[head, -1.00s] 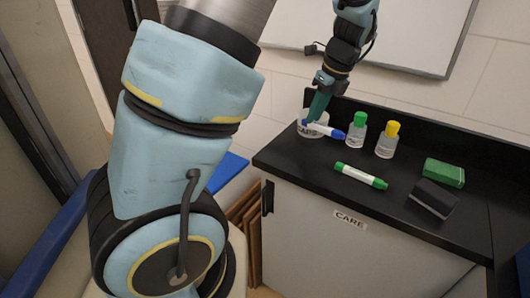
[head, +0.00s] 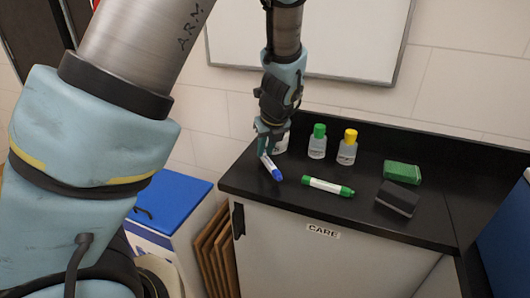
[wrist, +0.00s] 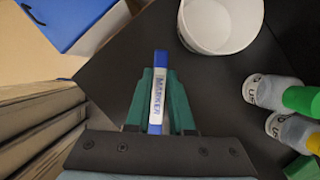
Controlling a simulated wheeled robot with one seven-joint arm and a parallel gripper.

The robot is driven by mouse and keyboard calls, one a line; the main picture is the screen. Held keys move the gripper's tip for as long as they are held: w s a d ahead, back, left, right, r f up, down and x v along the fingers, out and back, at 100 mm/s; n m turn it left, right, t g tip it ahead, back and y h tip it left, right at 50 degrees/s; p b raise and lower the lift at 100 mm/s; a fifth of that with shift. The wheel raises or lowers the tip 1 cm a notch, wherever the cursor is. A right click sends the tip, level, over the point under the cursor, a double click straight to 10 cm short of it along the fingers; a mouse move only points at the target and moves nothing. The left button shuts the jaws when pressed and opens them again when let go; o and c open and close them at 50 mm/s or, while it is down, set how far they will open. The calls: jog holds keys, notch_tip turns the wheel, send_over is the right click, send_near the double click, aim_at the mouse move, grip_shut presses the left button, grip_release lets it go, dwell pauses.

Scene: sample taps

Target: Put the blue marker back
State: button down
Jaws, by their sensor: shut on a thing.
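The blue marker (head: 272,169) has a white body with a blue cap and end. My gripper (head: 265,155) is shut on it, near the left end of the black counter. In the wrist view the marker (wrist: 158,95) lies lengthwise between the green fingers (wrist: 160,100), its printed word MARKER facing the camera. A white cup (wrist: 222,22) stands on the counter just ahead of the gripper in the wrist view, and looks empty. In the head view the cup (head: 281,144) is mostly hidden behind my gripper. The marker is outside the cup.
A green marker (head: 327,187) lies on the counter (head: 300,206). Bottles with a green cap (head: 318,142) and a yellow cap (head: 347,148) stand behind it. A green box (head: 402,172) and a dark eraser-like block (head: 397,198) lie at the right. A blue-topped box (head: 170,200) stands left, below counter height.

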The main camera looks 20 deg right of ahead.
aim_at(273, 166)
jog(key=shift+f, duration=0.9)
jog(key=shift+f, duration=0.1)
jog(key=c, duration=0.8)
grip_release()
jog(key=b+v, duration=0.2)
jog(key=v, duration=1)
jog(key=a+f+n+g, duration=0.1)
jog(key=a+n, duration=0.9)
jog(key=n, duration=0.1)
jog(key=s+a+f+n+g, duration=0.1)
jog(key=a+f+n, duration=0.1)
jog(key=a+n, duration=0.8)
jog(key=s+a+f+n+g, duration=0.1)
jog(key=a+n, duration=0.9)
jog(key=n, duration=0.3)
jog(key=shift+a+f, duration=0.1)
jog(key=shift+f, duration=0.05)
